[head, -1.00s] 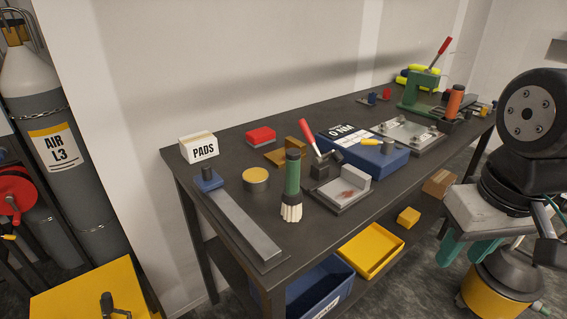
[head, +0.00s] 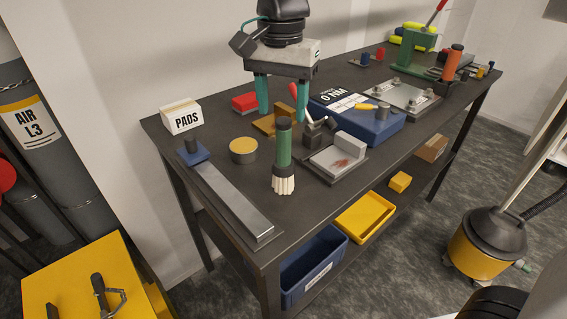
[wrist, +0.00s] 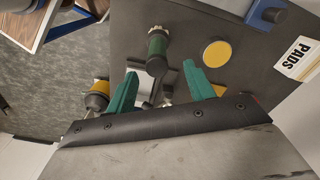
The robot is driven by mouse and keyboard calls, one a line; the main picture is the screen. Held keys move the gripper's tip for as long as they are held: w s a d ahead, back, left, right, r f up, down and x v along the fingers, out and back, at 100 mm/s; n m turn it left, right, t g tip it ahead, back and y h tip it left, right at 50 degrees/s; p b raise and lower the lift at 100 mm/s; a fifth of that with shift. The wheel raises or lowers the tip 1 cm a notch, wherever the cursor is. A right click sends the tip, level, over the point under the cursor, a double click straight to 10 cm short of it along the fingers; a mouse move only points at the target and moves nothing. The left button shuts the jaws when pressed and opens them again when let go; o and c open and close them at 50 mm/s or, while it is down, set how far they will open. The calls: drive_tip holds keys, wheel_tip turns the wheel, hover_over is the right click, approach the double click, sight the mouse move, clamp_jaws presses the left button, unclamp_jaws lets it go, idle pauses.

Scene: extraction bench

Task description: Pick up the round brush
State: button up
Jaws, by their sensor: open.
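The round brush (head: 284,158) stands upright on the dark bench, with a green handle on top and pale bristles at the bottom. It also shows in the wrist view (wrist: 157,50), seen from above, beyond the fingertips and roughly between them. My gripper (head: 282,115) has two teal fingers, spread apart and empty, pointing down. In the head view it hangs above the bench, over and behind the brush. In the wrist view the fingers (wrist: 161,82) frame part of the bench and a metal fixture.
A round yellow-topped tin (head: 243,151) and a long metal bar fixture (head: 228,196) stand left of the brush. A red-handled clamp fixture (head: 335,160) is close on its right. A blue case (head: 367,126) and a PADS box (head: 181,116) are farther off.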

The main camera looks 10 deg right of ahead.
sight(284, 139)
drive_tip(key=shift+a+f, duration=0.15)
drive_tip(key=shift+f, duration=0.3)
drive_tip(key=f, duration=0.7)
drive_tip(key=shift+s+d, duration=0.1)
drive_tip(key=shift+d, duration=0.2)
drive_tip(key=shift+r, duration=0.1)
drive_tip(key=c, duration=1)
